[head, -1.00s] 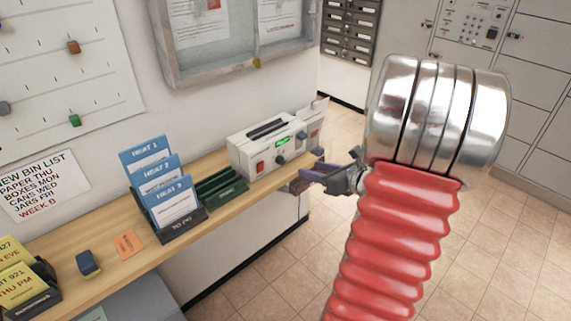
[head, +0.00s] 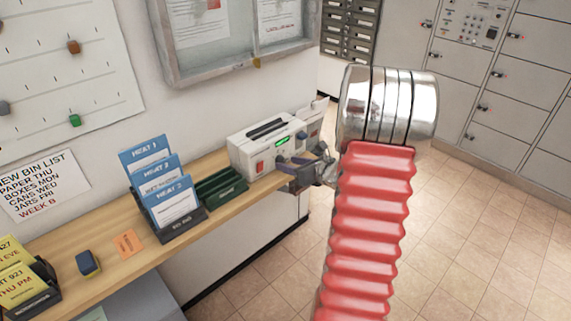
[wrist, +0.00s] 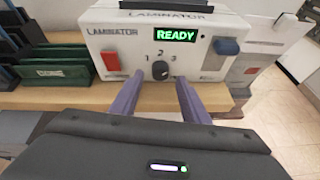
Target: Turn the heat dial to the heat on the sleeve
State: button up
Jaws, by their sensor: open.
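The white laminator (head: 262,150) stands on the wooden shelf. Its black heat dial (wrist: 160,70) sits below a green READY display (wrist: 174,34), with the marks 1, 2 and 3 around it. I cannot clearly tell which mark the dial points to. Blue sleeves marked HEAT 1 (head: 145,150), HEAT 2 (head: 158,175) and HEAT 3 (head: 172,200) stand in a black TO DO holder (head: 182,228). My gripper (wrist: 158,88) is open and empty, its two purple fingers either side of the dial and just short of it. In the head view my gripper (head: 298,165) is at the laminator's front.
A red switch (wrist: 110,60) is left of the dial and a blue lever (wrist: 226,46) right of it. A green rack (head: 220,187) stands between the holder and the laminator. The tiled floor (head: 470,240) to the right is clear.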

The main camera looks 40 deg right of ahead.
aim_at(281, 160)
jog(key=shift+x, duration=1.25)
jog(key=shift+c, duration=0.4)
jog(key=c, duration=0.9)
jog(key=shift+a, duration=0.15)
jog(key=shift+c, duration=0.4)
jog(key=shift+o, duration=0.2)
